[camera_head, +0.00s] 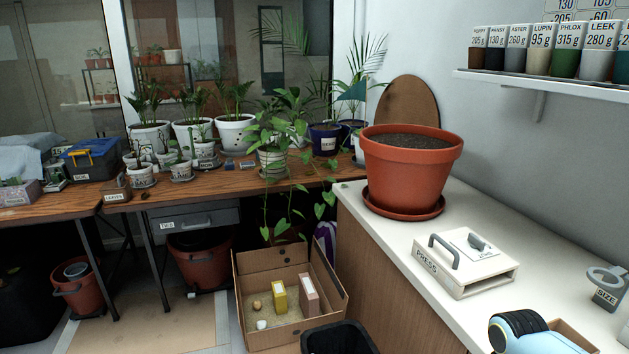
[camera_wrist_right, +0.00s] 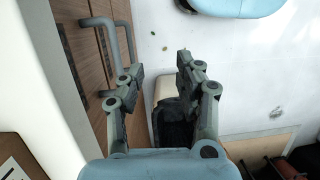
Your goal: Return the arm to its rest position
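My right gripper (camera_wrist_right: 157,68) shows in the right wrist view. Its two grey fingers stand apart, and I see nothing gripped between them. Behind and below the fingers are a dark bin-like opening (camera_wrist_right: 174,122) and a cream-coloured surface (camera_wrist_right: 165,88); I cannot tell how far off they are. A light-blue and black part of my right arm (camera_head: 535,337) shows at the bottom right of the head view, over the white counter (camera_head: 480,212). The right gripper itself is not seen in the head view. My left arm and gripper are in neither view.
A large terracotta pot (camera_head: 408,170) of soil and a white press (camera_head: 462,262) stand on the counter. A grey ring holder (camera_head: 607,288) is at its right. An open cardboard box (camera_head: 262,335) and a black bin (camera_head: 340,340) are below. Potted palms (camera_head: 235,130) line the wooden bench.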

